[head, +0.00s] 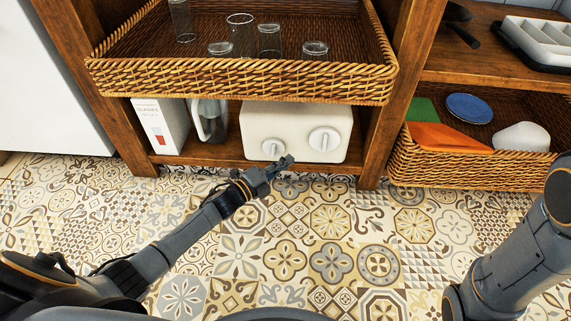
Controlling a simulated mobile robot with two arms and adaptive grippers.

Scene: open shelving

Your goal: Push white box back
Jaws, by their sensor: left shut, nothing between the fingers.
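A cream-white box with two round knobs (296,120) sits on the lower shelf of the wooden unit, beneath the wicker tray. A narrow white carton with a red patch (158,118) stands on the same shelf, farther left. My left gripper (286,162) is shut and empty. It is in front of the lower front of the knobbed box, just below its left knob. I cannot tell whether it touches the box. My right arm shows at the right edge, but its gripper is out of the picture.
A glass jug (210,122) stands between carton and box. Above, a wicker tray (240,82) holds several glasses. A wooden post (384,120) stands right of the box. A wicker basket (470,170) holds a blue plate (469,107). The patterned floor (330,225) is clear.

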